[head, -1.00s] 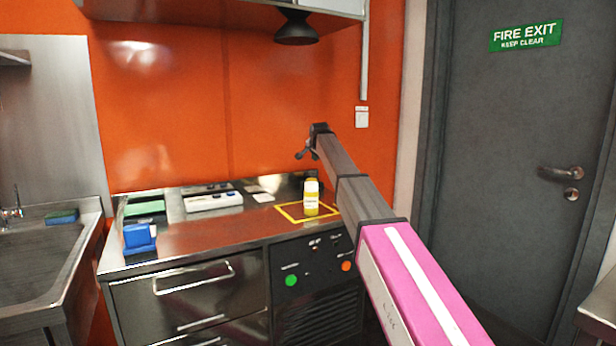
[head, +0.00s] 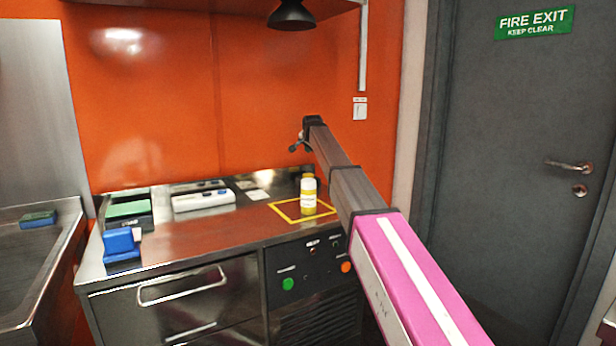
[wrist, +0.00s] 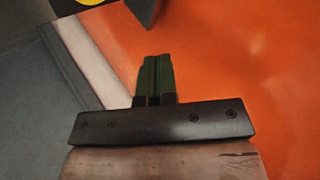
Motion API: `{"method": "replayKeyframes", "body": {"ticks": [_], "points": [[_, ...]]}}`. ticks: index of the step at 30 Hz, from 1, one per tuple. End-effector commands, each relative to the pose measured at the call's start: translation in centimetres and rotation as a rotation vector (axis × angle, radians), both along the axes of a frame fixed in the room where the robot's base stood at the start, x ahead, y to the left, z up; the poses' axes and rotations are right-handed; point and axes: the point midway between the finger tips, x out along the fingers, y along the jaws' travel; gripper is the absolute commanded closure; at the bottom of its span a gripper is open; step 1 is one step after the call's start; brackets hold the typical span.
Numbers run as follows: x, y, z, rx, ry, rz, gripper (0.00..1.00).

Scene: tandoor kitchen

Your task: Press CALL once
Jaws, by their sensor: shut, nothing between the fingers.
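No label reading CALL is legible to me. A dark control panel (head: 312,262) on the counter front carries a green button (head: 288,284), an orange button (head: 346,267) and small dark controls with unreadable labels. My gripper (head: 295,146) is held above the counter, in front of the orange wall and left of the wall plate, touching nothing visible. In the wrist view its green fingers (wrist: 157,62) are together and empty.
A yellow-and-white bottle (head: 308,194) stands inside a yellow square outline on the counter (head: 215,236). A blue block (head: 119,243), a green-topped box (head: 126,210) and a white device (head: 203,197) stand left. A dark lamp (head: 291,14) hangs above. A grey door (head: 520,150) is right.

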Motion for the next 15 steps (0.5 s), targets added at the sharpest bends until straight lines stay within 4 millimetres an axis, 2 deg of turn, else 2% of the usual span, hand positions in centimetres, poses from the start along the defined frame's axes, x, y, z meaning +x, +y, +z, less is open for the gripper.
{"method": "replayKeyframes", "body": {"ticks": [15], "points": [[-0.1, 0.0, -6.0, -0.001, 0.002, -0.001, 1.0]]}}
